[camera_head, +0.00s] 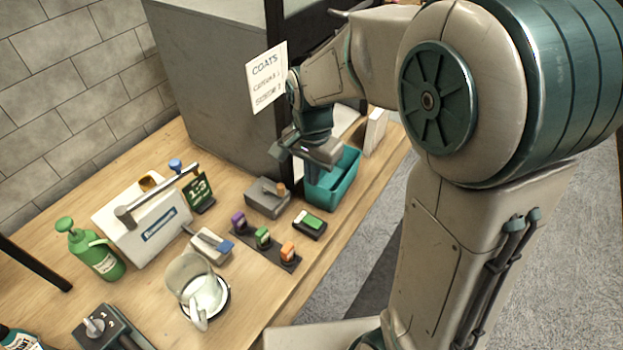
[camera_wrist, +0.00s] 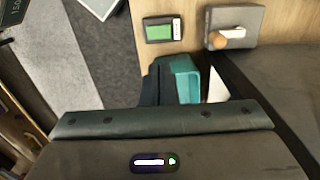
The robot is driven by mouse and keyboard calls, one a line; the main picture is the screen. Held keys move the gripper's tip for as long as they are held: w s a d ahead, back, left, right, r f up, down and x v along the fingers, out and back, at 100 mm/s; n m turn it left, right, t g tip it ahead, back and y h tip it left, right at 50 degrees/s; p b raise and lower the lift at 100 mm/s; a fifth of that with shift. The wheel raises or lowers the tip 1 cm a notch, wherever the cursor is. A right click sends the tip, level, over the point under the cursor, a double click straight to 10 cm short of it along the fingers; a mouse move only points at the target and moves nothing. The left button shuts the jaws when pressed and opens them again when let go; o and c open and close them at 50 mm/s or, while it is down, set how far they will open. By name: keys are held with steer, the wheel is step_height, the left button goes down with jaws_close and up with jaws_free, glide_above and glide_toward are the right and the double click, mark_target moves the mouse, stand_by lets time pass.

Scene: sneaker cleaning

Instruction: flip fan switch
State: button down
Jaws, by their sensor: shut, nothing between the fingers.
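A grey switch box (camera_head: 262,204) with a lever and a tan-orange knob (camera_head: 281,188) sits on the bench, left of the teal bin. It also shows at the top of the wrist view (camera_wrist: 247,38), its white lever and tan knob lying across its top. I see no fan label on it, and other lever boxes stand on the bench, so I cannot tell for sure which is the fan switch. My gripper (camera_head: 311,171) is shut and empty. It is above the teal bin, to the right of the grey box and apart from it. Its narrow dark fingers (camera_wrist: 155,82) show in the wrist view.
The teal bin (camera_head: 347,180) stands beneath my gripper. A small device with a green screen (camera_head: 310,223) and a strip of coloured switches (camera_head: 272,255) lie nearby.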

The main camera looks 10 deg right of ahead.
mark_target(308, 219)
steer(key=shift+w+a+f+b, duration=0.1)
steer(key=shift+w+a+b, duration=0.05)
steer(key=shift+a+b, duration=0.4)
step_height(308, 219, down, 14)
steer(key=shift+p, duration=0.35)
stand_by(0.3)
